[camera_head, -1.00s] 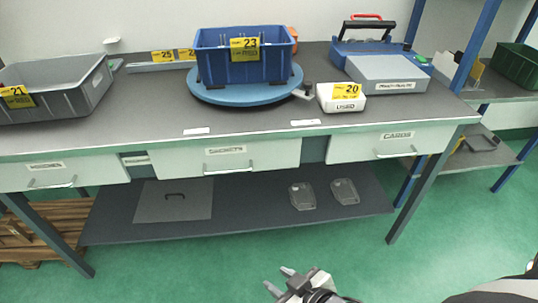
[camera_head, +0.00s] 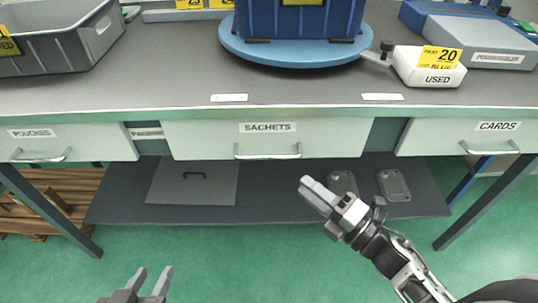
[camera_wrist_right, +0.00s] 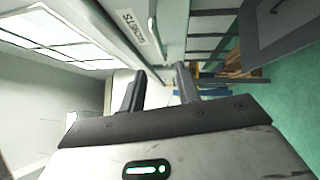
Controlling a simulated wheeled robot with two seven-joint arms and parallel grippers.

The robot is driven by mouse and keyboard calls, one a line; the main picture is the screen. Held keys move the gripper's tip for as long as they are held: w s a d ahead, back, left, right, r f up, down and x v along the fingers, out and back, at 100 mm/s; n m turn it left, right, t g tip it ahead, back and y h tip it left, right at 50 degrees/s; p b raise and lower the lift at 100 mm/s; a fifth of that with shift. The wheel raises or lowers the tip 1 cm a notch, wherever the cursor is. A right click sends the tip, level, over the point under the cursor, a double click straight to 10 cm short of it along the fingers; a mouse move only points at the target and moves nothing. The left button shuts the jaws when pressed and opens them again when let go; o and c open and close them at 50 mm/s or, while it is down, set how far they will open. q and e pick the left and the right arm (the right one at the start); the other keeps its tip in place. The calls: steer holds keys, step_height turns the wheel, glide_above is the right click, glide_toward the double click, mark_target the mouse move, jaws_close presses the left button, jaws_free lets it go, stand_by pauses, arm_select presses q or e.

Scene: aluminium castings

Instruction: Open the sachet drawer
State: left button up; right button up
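The sachet drawer (camera_head: 200,142) is a pale front labelled SACHETS in the middle of the bench and looks closed. Its bar handle (camera_head: 267,155) runs along the lower edge. My right gripper (camera_head: 308,186) is below and slightly right of this handle, apart from it. In the right wrist view its two fingers (camera_wrist_right: 159,72) stand apart with nothing between them, and the SACHETS label (camera_wrist_right: 132,27) shows above them, turned sideways. My left gripper (camera_head: 153,271) is low at the bottom edge, fingers spread and empty, well away from the drawer.
The pouches drawer (camera_head: 85,143) is at left and the cards drawer (camera_head: 430,138) at right. A lower shelf (camera_head: 270,205) holds a flat panel (camera_head: 165,185) and two small plates. On the bench top (camera_head: 180,85) stand a grey bin (camera_head: 60,60), a blue turntable (camera_head: 240,48) and a white USED box (camera_head: 405,68).

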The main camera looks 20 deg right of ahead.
mark_target(270, 155)
steer(key=x, duration=1.1)
steer(key=shift+w+a+p, duration=0.15)
steer(key=shift+w+p, duration=0.15)
steer(key=shift+w, duration=0.05)
jaws_close()
